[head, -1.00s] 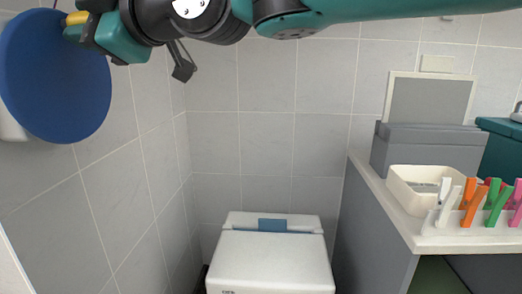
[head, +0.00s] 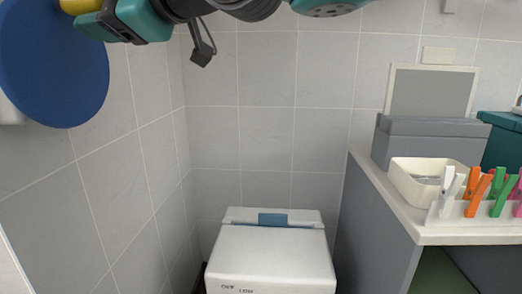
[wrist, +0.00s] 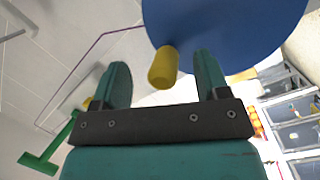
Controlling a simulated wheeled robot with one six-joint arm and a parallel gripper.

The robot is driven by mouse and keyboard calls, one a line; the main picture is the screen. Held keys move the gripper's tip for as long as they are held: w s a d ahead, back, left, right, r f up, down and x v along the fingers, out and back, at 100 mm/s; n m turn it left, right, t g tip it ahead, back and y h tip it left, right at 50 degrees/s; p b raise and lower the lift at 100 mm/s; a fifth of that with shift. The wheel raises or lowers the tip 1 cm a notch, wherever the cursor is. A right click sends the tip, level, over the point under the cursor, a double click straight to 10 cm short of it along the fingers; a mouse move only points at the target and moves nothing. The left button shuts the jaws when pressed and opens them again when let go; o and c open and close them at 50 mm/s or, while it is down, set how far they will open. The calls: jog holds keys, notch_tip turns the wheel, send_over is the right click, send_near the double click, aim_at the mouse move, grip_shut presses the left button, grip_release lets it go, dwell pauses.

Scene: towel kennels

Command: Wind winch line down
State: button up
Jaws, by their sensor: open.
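The winch wheel is a large blue disc (head: 50,70) at the left wall in the head view, cut by the frame's edge. It also fills the top of the wrist view (wrist: 225,30). A yellow crank knob (wrist: 163,68) stands out from it. My gripper (wrist: 163,80) is open, with one finger on each side of the knob and visible gaps to both. In the head view, the knob (head: 80,5) is at the top edge beside my gripper's teal fingers. A thin purple line (wrist: 75,75) shows left of the wheel in the wrist view.
A white lidded box (head: 270,258) stands low in the middle. A counter (head: 400,212) at the right holds a cream basket (head: 410,192), coloured clips (head: 475,192) and a grey box (head: 430,140). A green T-shaped bar (wrist: 45,150) shows in the wrist view.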

jog(key=d+b, duration=0.2)
jog(key=d, duration=0.4)
jog(key=shift+s+b, duration=0.2)
jog(key=shift+b, duration=0.15)
jog(key=shift+f, duration=0.1)
jog(key=s+d+f+m+g+h, duration=0.1)
jog(key=d+f+m+h, duration=0.35)
jog(key=d+f, duration=0.4)
jog(key=d+f+m+h, duration=0.3)
jog(key=d+f+m, duration=0.25)
jog(key=f, duration=0.55)
jog(key=s+d+f+m+g+h, duration=0.45)
jog(key=s+d+f+m, duration=0.45)
jog(key=s+d+f, duration=0.5)
notch_tip(320, 180, up, 37)
jog(key=p, duration=3.8)
jog(key=shift+w+a+h, duration=0.25)
jog(key=shift+a+h, duration=0.1)
jog(key=shift+h, duration=0.05)
